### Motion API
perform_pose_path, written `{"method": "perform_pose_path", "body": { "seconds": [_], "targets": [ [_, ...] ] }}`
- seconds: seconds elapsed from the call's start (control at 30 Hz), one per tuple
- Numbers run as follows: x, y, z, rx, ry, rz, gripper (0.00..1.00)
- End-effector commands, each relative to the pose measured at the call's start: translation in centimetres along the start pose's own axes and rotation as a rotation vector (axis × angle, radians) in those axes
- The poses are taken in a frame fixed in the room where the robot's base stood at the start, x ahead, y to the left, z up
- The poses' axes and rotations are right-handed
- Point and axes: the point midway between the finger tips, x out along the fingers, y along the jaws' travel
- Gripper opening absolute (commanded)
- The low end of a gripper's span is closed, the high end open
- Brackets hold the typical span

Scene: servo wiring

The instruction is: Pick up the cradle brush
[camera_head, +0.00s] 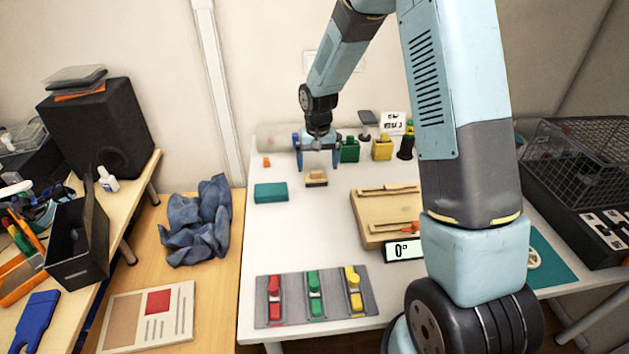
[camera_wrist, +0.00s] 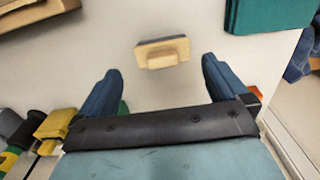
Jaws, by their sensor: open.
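The cradle brush appears to be the small block (camera_head: 316,179) with a tan wooden body and a dark layer, lying on the white table. In the wrist view the brush (camera_wrist: 162,52) sits beyond the fingertips, roughly centred between them. My gripper (camera_head: 318,165) is open and empty, pointing down above and just behind the brush. In the wrist view my gripper's two blue fingers (camera_wrist: 160,72) are spread wide, apart from the brush. Nothing hides the brush in the wrist view.
A teal block (camera_head: 270,193) lies left of the brush. A wooden board (camera_head: 372,215) lies to the right. Green (camera_head: 349,150) and yellow (camera_head: 382,149) blocks stand behind. A grey mat (camera_head: 334,283) with coloured servos lies at the front. Table between is clear.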

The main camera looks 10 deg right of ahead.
Motion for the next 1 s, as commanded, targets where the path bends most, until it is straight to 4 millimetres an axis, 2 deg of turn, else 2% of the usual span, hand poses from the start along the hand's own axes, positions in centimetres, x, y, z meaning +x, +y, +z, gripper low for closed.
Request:
{"method": "perform_pose_path", "body": {
  "seconds": [0.3, 0.57, 1.0],
  "targets": [
    [4.0, -0.4, 0.2, -0.001, -0.001, 0.000, 1.00],
    [4.3, -0.4, 0.2, -0.001, 0.000, 0.000, 0.99],
    [4.2, -0.5, 0.2, -0.001, 0.000, 0.000, 0.57]
  ]
}}
